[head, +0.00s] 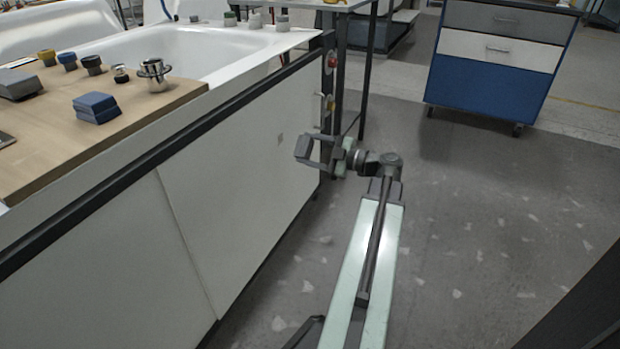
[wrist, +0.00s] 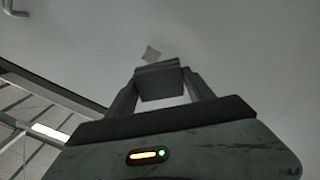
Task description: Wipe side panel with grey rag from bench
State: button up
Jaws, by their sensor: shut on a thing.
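The white side panel (head: 235,150) runs along the tub's side, with a small greyish mark (head: 280,139) on it; in the wrist view the mark (wrist: 151,53) is just beyond the fingertips. My gripper (head: 308,150) is beside the panel's far part, to the right of the mark. It is shut on a folded grey rag (wrist: 160,83), held between the fingertips in front of the panel. I cannot tell whether the rag touches the panel.
The wooden bench top (head: 130,115) holds a blue folded stack (head: 96,107), a grey block (head: 18,84), several knobs and a chrome fitting (head: 154,75). A dark table leg (head: 368,75) stands behind my gripper. A drawer cabinet (head: 495,65) is at the back right. Floor is open to the right.

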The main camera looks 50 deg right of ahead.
aim_at(284, 136)
jog(key=shift+s+d+f, duration=0.1)
jog(key=shift+f, duration=0.35)
jog(key=shift+r, duration=0.1)
jog(key=x, duration=0.6)
jog(key=shift+w+r, duration=0.15)
jog(key=shift+w, duration=0.85)
dwell(0.4)
jog(key=shift+w+d, duration=0.2)
jog(key=shift+d, duration=0.7)
jog(key=shift+w+d, duration=0.2)
jog(key=shift+d, duration=0.65)
jog(key=shift+w, duration=0.1)
